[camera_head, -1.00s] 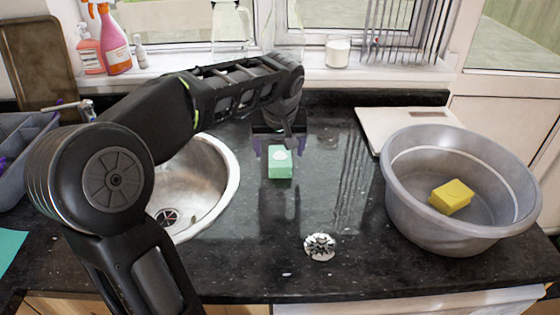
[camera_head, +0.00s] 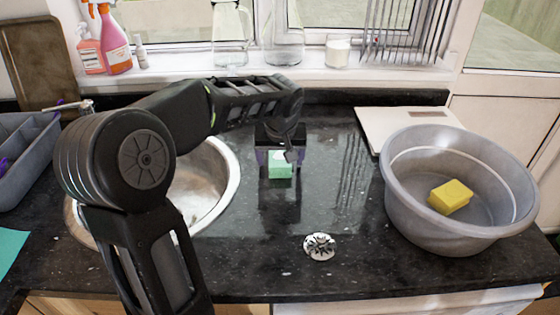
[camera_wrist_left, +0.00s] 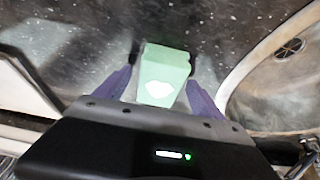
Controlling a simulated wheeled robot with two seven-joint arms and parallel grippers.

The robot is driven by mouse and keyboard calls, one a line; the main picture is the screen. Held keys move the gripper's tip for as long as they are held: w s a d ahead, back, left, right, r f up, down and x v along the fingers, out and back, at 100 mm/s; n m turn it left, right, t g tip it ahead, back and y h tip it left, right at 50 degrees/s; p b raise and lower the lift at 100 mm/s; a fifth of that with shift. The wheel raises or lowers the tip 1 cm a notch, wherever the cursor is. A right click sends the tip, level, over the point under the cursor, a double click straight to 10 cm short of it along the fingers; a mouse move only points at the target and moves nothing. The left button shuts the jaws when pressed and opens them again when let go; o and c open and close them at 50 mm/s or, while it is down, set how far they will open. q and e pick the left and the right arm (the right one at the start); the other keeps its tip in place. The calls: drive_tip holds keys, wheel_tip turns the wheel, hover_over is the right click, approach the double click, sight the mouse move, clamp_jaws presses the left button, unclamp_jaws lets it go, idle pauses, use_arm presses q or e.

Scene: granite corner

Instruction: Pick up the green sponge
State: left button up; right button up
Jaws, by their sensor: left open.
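The green sponge (camera_head: 280,172) lies on the black granite counter, right of the sink. It has a white patch on it. My left gripper (camera_head: 279,172) is open, with its purple-tipped fingers on either side of the sponge in the head view. In the left wrist view the sponge (camera_wrist_left: 164,76) shows between the two spread purple fingers of my left gripper (camera_wrist_left: 163,86). My right gripper is not in view.
A grey basin (camera_head: 408,207) with a yellow sponge (camera_head: 450,197) stands at the right. A metal sink (camera_head: 228,180) is at the left, partly behind my arm. A black-and-white round item (camera_head: 320,246) lies in front. Glass jugs (camera_head: 284,42) stand on the sill behind.

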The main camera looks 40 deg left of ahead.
sight(280, 157)
use_arm(q)
drive_tip(key=c, duration=1.6)
drive_tip(key=shift+o, duration=0.2)
drive_tip(key=shift+r, duration=0.1)
wheel_tip(280, 157, up, 10)
drive_tip(key=shift+f, duration=0.1)
